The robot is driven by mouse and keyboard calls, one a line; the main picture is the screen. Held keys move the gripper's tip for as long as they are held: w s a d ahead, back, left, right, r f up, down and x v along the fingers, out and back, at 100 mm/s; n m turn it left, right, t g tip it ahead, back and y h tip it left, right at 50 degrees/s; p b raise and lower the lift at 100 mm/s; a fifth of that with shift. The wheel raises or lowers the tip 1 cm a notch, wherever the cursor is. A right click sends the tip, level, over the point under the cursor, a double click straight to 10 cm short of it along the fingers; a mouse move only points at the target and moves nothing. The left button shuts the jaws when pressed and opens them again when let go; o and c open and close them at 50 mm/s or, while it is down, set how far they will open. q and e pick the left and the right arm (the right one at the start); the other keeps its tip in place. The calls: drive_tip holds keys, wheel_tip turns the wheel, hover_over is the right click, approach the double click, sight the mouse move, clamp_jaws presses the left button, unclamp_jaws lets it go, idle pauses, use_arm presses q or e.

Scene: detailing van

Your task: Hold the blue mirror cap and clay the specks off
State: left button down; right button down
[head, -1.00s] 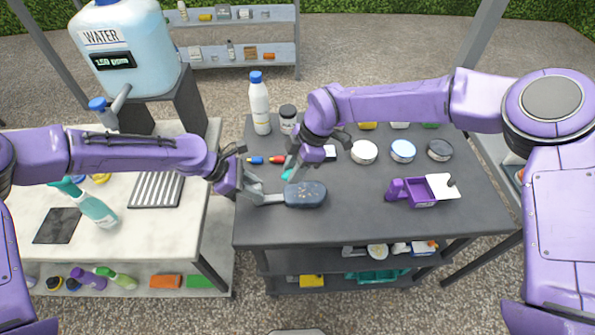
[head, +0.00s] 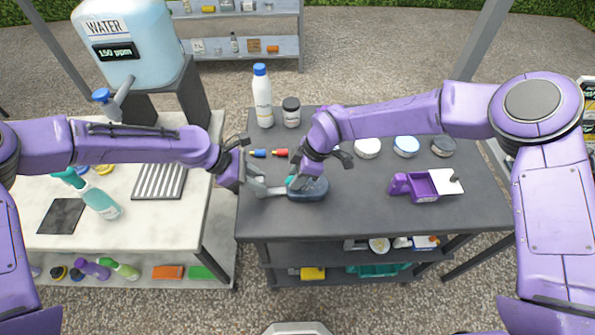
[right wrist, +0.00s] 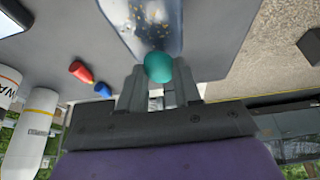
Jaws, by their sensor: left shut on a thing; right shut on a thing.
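The dark blue mirror cap (head: 313,191) is over the front left of the dark table. My left gripper (head: 266,190) is shut on its left end. My right gripper (head: 298,180) is shut on a small teal clay piece (right wrist: 159,67), which also shows in the head view (head: 291,181). The right gripper covers part of the cap. In the right wrist view the cap (right wrist: 145,35) has several orange and pale specks on its surface, and the clay overlaps its near end. I cannot tell for sure whether the clay touches it.
A purple holder with a white plate (head: 424,185) stands right on the dark table (head: 370,215). Several round tins (head: 406,146), a white bottle (head: 262,97) and a dark-lidded jar (head: 291,112) stand behind. A blue and a red nozzle-like piece (head: 279,153) lie behind the left gripper.

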use_arm(q)
drive_tip(key=shift+f, duration=0.2)
use_arm(e)
drive_tip(key=shift+f, duration=0.6)
idle(0.6)
drive_tip(key=shift+w+d, duration=0.15)
drive_tip(key=shift+d, duration=1.85)
drive_tip(key=shift+w+d, duration=0.15)
drive_tip(key=shift+d, duration=1.85)
use_arm(q)
drive_tip(key=shift+a, duration=0.1)
use_arm(e)
drive_tip(key=shift+s+a, duration=0.15)
drive_tip(key=shift+a, duration=2.7)
drive_tip(key=shift+s+a+f, duration=0.1)
drive_tip(key=shift+s+a, duration=0.05)
drive_tip(key=shift+a, duration=1)
drive_tip(key=shift+r, duration=3.55)
